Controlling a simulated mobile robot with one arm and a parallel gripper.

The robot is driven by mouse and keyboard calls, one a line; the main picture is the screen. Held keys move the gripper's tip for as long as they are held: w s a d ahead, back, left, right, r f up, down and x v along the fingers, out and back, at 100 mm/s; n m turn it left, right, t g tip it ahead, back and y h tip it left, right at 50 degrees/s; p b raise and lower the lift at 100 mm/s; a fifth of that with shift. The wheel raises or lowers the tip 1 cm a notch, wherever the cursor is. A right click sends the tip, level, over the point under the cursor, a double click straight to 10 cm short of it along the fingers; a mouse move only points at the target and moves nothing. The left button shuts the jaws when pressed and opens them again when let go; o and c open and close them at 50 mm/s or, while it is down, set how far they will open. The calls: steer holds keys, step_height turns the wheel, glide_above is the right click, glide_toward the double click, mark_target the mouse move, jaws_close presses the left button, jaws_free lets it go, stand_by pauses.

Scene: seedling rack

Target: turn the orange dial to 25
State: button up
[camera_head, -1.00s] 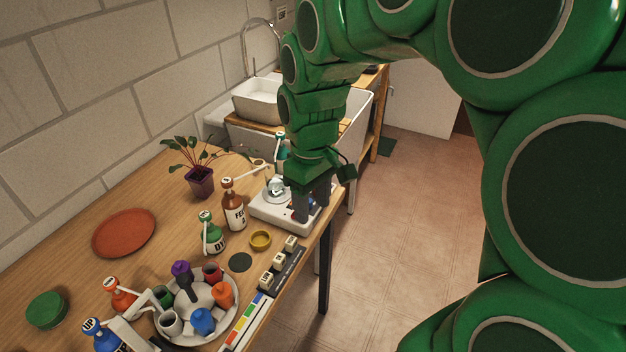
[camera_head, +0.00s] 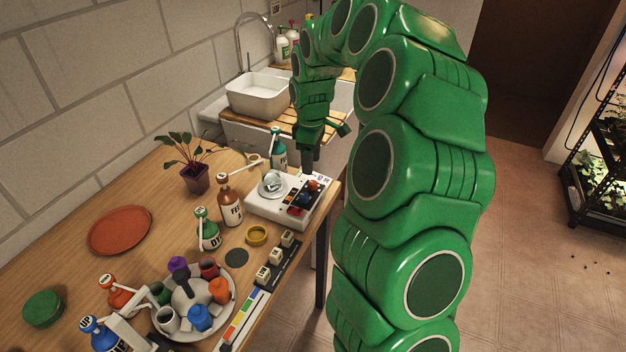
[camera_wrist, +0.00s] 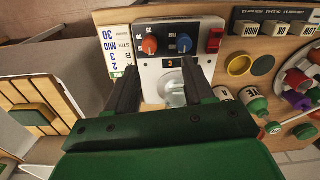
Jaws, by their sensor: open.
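The white stirrer device (camera_head: 262,209) stands on the wooden counter near its right edge. Its orange dial (camera_head: 313,185) is at the far end of the dark control strip, beside the blue dial (camera_head: 304,199). In the wrist view the orange dial (camera_wrist: 150,45) is on the left and the blue dial (camera_wrist: 184,43) on the right, each with a light pointer mark. The scale reading is too small to tell. My gripper (camera_head: 309,168) hovers at the device's far end, close to the orange dial. Its fingers (camera_wrist: 160,72) are apart and empty; neither visibly grips a dial.
A printed card (camera_wrist: 117,50) lies beside the device. A red switch (camera_wrist: 214,40) sits past the blue dial. A teal-capped bottle (camera_head: 278,150) and a brown bottle (camera_head: 231,205) stand close by. A round tray (camera_head: 228,318) with coloured cups is farther left.

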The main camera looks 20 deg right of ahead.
mark_target(313, 182)
steer(key=shift+w+d+f, duration=0.5)
steer(key=shift+w+f, duration=0.15)
steer(key=shift+f, duration=3.85)
jaws_close()
